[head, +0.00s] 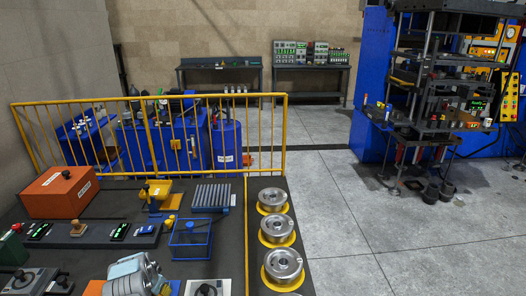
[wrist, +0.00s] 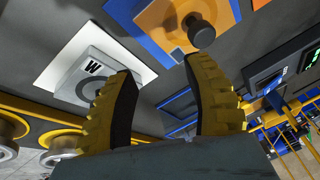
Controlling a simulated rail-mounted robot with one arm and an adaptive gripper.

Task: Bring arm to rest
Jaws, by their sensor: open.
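My gripper (wrist: 160,108) shows in the wrist view as two yellow ribbed fingers with dark inner faces. The fingers stand apart with nothing between them. The wrist view is tilted, with the dark bench top filling its upper part. A grey block marked W (wrist: 92,72) on a white plate is beyond the left finger. A dark round knob (wrist: 200,30) on an orange and blue plate is beyond the right fingertip.
The dark bench holds an orange box (head: 62,190), a blue wire basket (head: 190,240) and several metal rolls on yellow rings (head: 277,229). A yellow railing (head: 270,97) runs behind it. A blue press (head: 375,90) stands at right. The grey floor (head: 350,215) between is clear.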

